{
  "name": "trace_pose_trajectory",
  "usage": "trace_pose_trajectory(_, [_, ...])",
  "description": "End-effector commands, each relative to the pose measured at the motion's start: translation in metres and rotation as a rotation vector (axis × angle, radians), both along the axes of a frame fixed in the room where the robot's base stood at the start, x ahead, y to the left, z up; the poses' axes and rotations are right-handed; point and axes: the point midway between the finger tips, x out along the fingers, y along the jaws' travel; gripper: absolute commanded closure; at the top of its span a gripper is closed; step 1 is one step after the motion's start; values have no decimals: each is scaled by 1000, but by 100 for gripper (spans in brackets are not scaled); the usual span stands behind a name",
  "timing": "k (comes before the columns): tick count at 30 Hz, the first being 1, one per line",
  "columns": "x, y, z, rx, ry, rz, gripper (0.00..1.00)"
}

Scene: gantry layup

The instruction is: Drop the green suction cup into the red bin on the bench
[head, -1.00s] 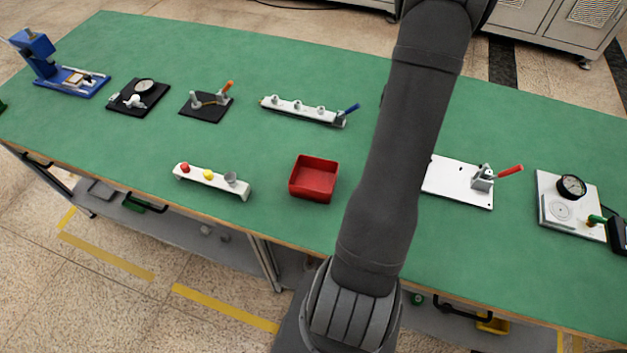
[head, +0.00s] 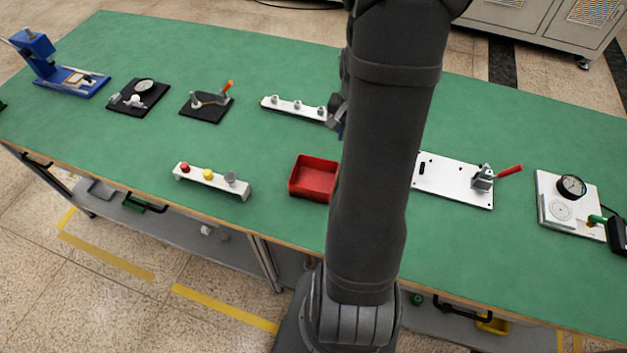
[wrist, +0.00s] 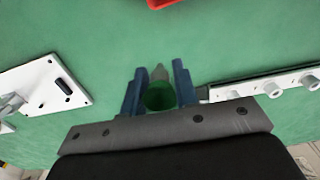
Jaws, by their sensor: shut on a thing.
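My gripper (wrist: 158,90) shows in the wrist view with its two blue fingers on either side of the green suction cup (wrist: 158,97), and it is shut on it. The cup is held above the green bench, with a grey tip pointing away from the gripper. The red bin (head: 312,180) stands on the bench in the head view, its right side hidden by my arm. It looks empty where visible. In the wrist view only an edge of the bin (wrist: 160,3) shows at the top, apart from the cup. In the head view the gripper is mostly hidden behind my arm.
A white rail with red, yellow and grey cups (head: 212,179) stands left of the bin. A white rail with several knobs (head: 293,107) lies behind it. A white plate with a red-handled clamp (head: 455,180) lies to the right. Bench surface (head: 265,150) around the bin is clear.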

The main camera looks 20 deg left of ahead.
Motion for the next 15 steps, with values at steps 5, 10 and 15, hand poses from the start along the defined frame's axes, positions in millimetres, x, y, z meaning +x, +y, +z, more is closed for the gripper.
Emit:
trace_pose_trajectory(5, [-62, 27, 10, 0, -1, 6, 100])
trace_pose_trajectory(10, [-97, 36, 13, 0, 0, 2, 100])
trace_pose_trajectory(15, [-110, 38, 10, -1, 2, -1, 100])
